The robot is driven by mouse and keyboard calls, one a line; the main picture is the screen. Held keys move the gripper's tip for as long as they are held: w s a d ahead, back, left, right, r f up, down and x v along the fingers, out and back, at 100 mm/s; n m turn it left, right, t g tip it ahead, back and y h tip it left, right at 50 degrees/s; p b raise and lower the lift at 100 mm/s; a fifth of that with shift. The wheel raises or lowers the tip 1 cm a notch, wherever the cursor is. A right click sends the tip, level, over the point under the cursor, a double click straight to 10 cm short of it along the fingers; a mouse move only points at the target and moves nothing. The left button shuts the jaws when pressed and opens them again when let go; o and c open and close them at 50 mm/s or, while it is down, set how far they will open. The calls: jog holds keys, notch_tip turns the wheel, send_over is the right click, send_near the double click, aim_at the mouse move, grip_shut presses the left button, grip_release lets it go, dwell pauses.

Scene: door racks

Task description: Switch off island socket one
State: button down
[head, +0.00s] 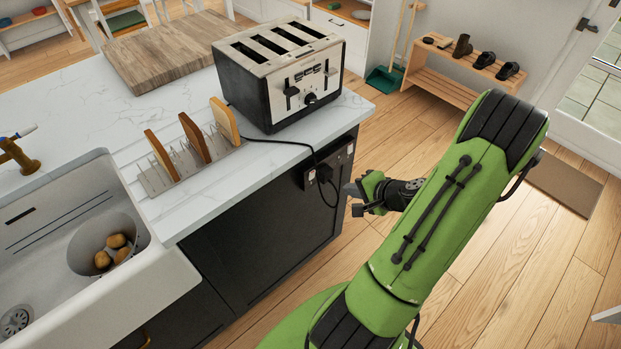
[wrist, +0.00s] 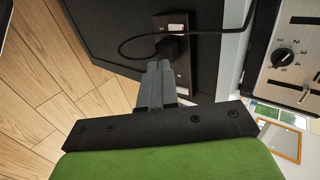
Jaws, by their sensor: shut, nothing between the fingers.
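The island socket (head: 343,155) is a dark plate on the island's end panel, just under the white worktop. A black plug (head: 323,173) sits in it, with a cord running up to the toaster. In the wrist view the socket plate (wrist: 183,72) shows small light marks, and the plug (wrist: 175,48) stands out from it. My gripper (head: 350,189) is shut and empty, close in front of the socket. In the wrist view my gripper's fingertips (wrist: 158,66) overlap the lower part of the plate beside the plug. I cannot tell whether they touch. The fingers hide part of the plate.
The toaster (head: 278,88) stands on the worktop above the socket. A rack (head: 158,180) with bread slices and a sink (head: 172,273) are to the left. The black cord (wrist: 143,38) loops near my fingers. Open wooden floor (head: 490,245) lies right of the island.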

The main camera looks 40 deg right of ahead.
jog(key=b, duration=0.1)
send_near(313, 176)
notch_tip(313, 176, down, 4)
jog(key=w, duration=0.3)
jog(key=shift+w+a, duration=0.1)
jog(key=shift+w, duration=0.25)
jog(key=shift+w+r, duration=0.1)
jog(key=shift+w, duration=0.3)
